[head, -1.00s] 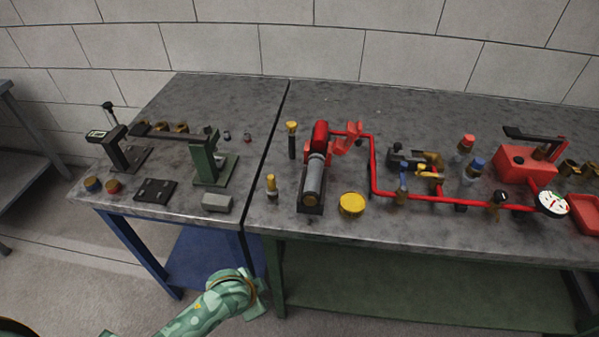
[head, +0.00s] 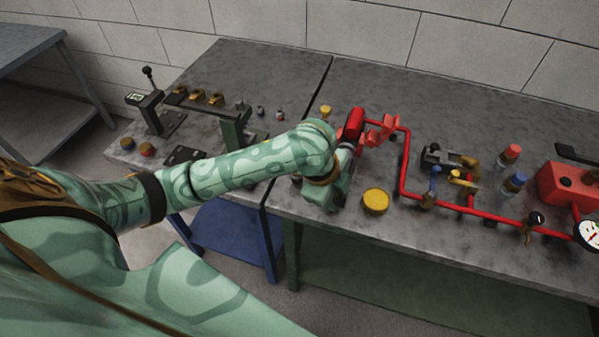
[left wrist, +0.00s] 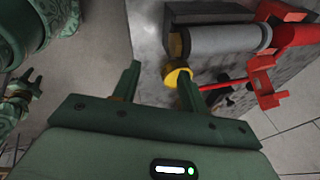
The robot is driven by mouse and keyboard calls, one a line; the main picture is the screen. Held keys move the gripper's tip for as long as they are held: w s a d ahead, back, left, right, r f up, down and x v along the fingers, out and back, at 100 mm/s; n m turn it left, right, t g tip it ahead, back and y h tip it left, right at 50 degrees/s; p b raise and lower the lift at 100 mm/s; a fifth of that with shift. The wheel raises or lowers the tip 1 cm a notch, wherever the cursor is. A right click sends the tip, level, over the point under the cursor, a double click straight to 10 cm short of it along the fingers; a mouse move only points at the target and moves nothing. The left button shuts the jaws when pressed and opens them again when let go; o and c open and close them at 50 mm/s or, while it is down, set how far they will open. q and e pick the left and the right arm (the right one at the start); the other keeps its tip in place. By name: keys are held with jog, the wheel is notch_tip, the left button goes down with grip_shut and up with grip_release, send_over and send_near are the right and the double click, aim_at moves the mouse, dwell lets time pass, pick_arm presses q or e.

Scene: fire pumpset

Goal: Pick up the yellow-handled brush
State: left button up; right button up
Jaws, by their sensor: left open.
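A yellow-topped upright piece (head: 326,112) stands on the bench behind my left wrist in the head view; it may be the brush, but its lower part is hidden. A second, smaller yellow-topped piece nearer the front edge is now covered by my left arm. I cannot tell which is the brush. My left gripper (head: 325,192) is over the front of the bench by the pump motor. In the left wrist view its jaws (left wrist: 159,72) are open and empty.
The grey motor cylinder (left wrist: 225,40) lies just beyond the jaws, with red pump parts (left wrist: 293,33) to its right. A round yellow tin (head: 375,201) stands right of the motor and also shows by a finger (left wrist: 178,76). Red piping (head: 403,165) runs rightward.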

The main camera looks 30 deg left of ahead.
pick_arm(q)
jog(key=w+a+r+m+g+y, duration=0.2)
jog(key=w+a+r+g, duration=0.25)
jog(key=a+r, duration=0.8)
jog(key=shift+t, duration=0.45)
jog(key=f+b, duration=0.1)
jog(key=f, duration=0.2)
jog(key=f+b, duration=0.2)
jog(key=f, duration=0.2)
jog(key=f+b, duration=0.1)
jog(key=f, duration=0.3)
jog(key=shift+w+a+b, duration=0.2)
jog(key=shift+w+b, duration=0.05)
jog(key=shift+b, duration=0.1)
notch_tip(320, 180, down, 6)
jog(key=b, duration=0.3)
jog(key=shift+r, duration=0.2)
pick_arm(e)
notch_tip(320, 180, down, 8)
jog(key=s, duration=0.1)
jog(key=shift+g, duration=0.3)
pick_arm(q)
jog(key=shift+c, duration=0.3)
pick_arm(e)
jog(key=shift+s, duration=0.1)
pick_arm(q)
grip_shut()
